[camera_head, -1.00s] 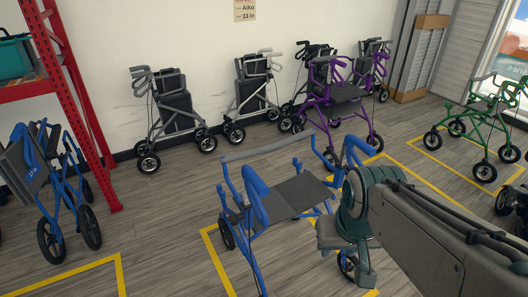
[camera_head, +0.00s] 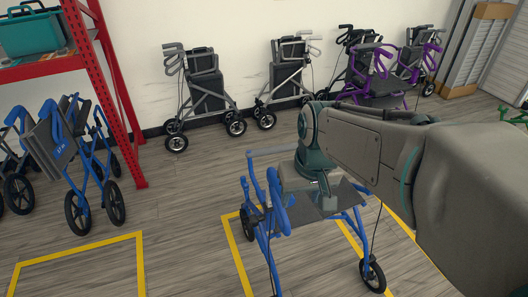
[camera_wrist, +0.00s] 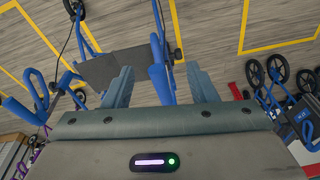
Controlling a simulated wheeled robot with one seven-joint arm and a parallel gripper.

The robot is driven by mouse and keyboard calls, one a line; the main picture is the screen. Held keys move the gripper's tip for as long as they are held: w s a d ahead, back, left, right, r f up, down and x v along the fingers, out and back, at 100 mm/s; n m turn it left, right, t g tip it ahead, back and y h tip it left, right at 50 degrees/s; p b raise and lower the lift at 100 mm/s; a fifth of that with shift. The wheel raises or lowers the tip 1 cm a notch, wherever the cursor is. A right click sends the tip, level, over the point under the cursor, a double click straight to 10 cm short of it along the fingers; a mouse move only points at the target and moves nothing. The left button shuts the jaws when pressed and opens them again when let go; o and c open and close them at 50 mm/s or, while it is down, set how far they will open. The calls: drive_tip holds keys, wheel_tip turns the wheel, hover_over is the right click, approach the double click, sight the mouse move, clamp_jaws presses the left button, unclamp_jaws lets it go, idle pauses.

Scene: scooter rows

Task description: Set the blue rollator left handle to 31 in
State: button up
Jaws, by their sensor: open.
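The blue rollator (camera_head: 268,226) stands open in the middle of the head view, with a dark seat (camera_head: 335,203). Its near blue handle (camera_head: 278,212) shows at the left of my gripper (camera_head: 322,196). My gripper hangs over the seat area and hides part of the frame. In the wrist view my gripper (camera_wrist: 161,70) is open, its two fingers spread apart. A blue handle (camera_wrist: 160,84) shows in the gap between them. I cannot tell whether the fingers touch it. The other blue handle (camera_wrist: 22,110) is at the left of the wrist view.
Folded blue rollators (camera_head: 75,160) stand at the left beside a red shelf (camera_head: 100,80). Grey rollators (camera_head: 203,85) and a purple one (camera_head: 375,85) line the wall. Yellow floor lines (camera_head: 237,258) mark bays. Floor between the bays is clear.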

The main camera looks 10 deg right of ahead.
drive_tip(key=w+d+r+n+g+p, duration=0.1)
drive_tip(key=w+r+p, duration=0.1)
drive_tip(key=w, duration=0.7)
drive_tip(key=n+g+y+p, duration=0.1)
drive_tip(key=y+p, duration=0.1)
drive_tip(key=p, duration=0.1)
hover_over(282, 213)
drive_tip(key=w, duration=0.2)
drive_tip(key=d+x, duration=0.1)
drive_tip(key=x, duration=0.3)
drive_tip(key=d+x, duration=0.1)
drive_tip(key=x, duration=0.4)
drive_tip(key=d+x, duration=0.1)
drive_tip(key=x, duration=0.4)
drive_tip(key=shift+w+d+f, duration=0.15)
drive_tip(key=shift+f, duration=0.4)
drive_tip(key=shift+c, duration=0.3)
clamp_jaws()
drive_tip(key=d+b+x, duration=0.1)
drive_tip(key=b+x, duration=0.2)
drive_tip(key=x, duration=0.1)
drive_tip(key=b+x, duration=0.4)
drive_tip(key=d+b+x, duration=0.1)
drive_tip(key=b+x, duration=0.3)
drive_tip(key=x, duration=0.1)
drive_tip(key=shift+d+f, duration=0.25)
drive_tip(key=shift+d, duration=0.15)
